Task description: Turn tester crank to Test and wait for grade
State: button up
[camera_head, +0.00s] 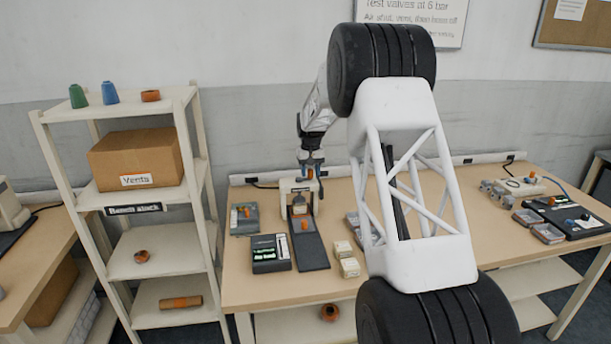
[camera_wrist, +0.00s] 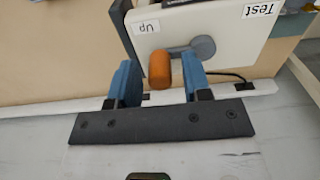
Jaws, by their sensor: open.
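The tester (camera_head: 287,187) is a pale box at the back of the bench, under my gripper (camera_head: 311,163). In the wrist view the tester's panel (camera_wrist: 240,32) carries an Up label (camera_wrist: 146,27) and a Test label (camera_wrist: 258,10), both upside down. The crank's grey arm (camera_wrist: 200,48) points toward the Up side and ends in an orange handle (camera_wrist: 160,70). My open gripper (camera_wrist: 160,82) has one blue finger on each side of the handle, with small gaps visible. The handle is partly hidden in the head view.
A black device with a display (camera_head: 270,254) and a dark ramp-like plate (camera_head: 310,252) stand in front of the tester. Small boxes (camera_head: 348,267) are to their right. A shelf rack (camera_head: 125,202) stands left of the bench. My own arm hides the bench's middle.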

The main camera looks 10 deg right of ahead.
jog(key=c, duration=0.7)
jog(key=shift+o, duration=0.2)
jog(key=shift+s+a, duration=0.25)
jog(key=shift+s, duration=0.4)
jog(key=shift+s+a, duration=0.25)
jog(key=shift+s, duration=0.4)
jog(key=shift+s+a, duration=0.75)
jog(key=shift+a, duration=0.3)
jog(key=shift+a, duration=1.35)
